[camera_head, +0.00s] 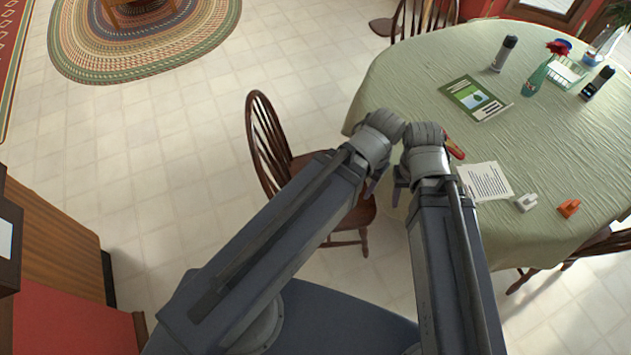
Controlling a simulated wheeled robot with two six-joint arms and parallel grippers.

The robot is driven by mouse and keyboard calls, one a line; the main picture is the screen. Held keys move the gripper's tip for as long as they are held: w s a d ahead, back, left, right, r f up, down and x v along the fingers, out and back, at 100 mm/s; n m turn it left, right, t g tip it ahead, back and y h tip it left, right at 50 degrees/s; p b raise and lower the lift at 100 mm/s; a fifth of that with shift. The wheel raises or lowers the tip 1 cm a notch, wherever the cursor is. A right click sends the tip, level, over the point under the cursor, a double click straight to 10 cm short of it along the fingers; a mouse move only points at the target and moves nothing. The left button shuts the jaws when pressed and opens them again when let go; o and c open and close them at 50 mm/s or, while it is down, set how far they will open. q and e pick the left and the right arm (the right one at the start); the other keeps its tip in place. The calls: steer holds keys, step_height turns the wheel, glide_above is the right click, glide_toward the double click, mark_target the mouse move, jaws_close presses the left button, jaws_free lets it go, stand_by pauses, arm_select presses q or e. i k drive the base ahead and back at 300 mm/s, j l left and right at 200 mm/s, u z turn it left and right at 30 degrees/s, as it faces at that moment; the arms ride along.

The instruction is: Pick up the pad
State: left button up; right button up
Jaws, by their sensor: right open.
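A white sheet or pad with printed lines (485,181) lies flat near the left edge of the round table (545,140). A green booklet-like item with a picture (476,98) lies farther back on the table; I cannot tell which of the two is the pad. My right gripper (400,186) is open beside the table's left edge, left of the white sheet and apart from it. Its fingers are partly hidden by the wrist. My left gripper (373,184) is mostly hidden behind its own arm, close to the right one, over the chair.
A wooden chair (270,140) stands left of the table. Open tiled floor lies left.

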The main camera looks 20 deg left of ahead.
mark_target(568, 208)
steer(key=z, duration=1.4)
steer(key=i+l, duration=0.25)
steer(key=i, duration=0.2)
